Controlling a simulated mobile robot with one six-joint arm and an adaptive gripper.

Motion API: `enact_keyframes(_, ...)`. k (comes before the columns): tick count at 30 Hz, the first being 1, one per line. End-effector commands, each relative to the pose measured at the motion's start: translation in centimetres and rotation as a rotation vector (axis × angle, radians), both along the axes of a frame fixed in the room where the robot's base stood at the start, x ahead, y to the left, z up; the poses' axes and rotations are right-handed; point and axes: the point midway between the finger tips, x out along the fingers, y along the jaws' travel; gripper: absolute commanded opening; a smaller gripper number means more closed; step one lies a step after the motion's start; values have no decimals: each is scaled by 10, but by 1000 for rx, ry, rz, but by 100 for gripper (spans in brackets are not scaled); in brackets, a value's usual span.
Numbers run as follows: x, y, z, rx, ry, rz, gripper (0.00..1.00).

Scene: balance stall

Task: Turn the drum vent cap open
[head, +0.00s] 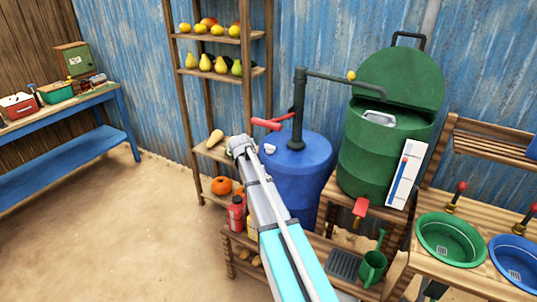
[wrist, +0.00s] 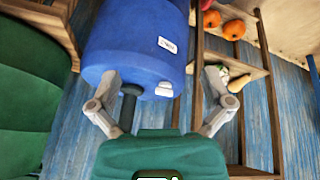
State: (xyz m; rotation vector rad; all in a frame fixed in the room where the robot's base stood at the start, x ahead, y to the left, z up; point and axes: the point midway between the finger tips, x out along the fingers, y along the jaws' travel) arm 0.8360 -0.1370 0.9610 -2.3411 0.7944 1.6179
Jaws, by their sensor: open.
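The blue drum (head: 300,170) stands upright with a dark hand pump (head: 298,115) rising from its top. A small white vent cap (head: 269,149) sits on the drum's top near its left edge. In the wrist view the drum (wrist: 130,45) fills the upper middle, and the white cap (wrist: 163,89) shows at its lower edge, right of the dark pump pipe (wrist: 130,98). My gripper (head: 238,146) is just left of the cap in the head view. In the wrist view its fingers (wrist: 163,80) are spread wide, with the cap between them in the picture. Nothing is held.
The pump's red handle (head: 266,124) sticks out above the gripper. A green tank (head: 382,150) stands right of the drum. A wooden shelf (head: 208,70) with fruit stands behind on the left. A red bottle (head: 236,216) is below my arm. The floor at left is clear.

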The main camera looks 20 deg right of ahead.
Motion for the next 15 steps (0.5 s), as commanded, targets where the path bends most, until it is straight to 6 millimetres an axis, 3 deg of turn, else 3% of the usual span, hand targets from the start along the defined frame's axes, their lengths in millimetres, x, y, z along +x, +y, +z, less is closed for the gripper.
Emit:
enact_keyframes(1, 40, -16, -15, -19, -35, -38, 100)
enact_keyframes(6, 125, -66, -30, -77, -164, -159, 100)
enact_keyframes(9, 168, -93, -35, -105, -235, -217, 100)
enact_keyframes(15, 223, -131, -36, -138, -337, -290, 100)
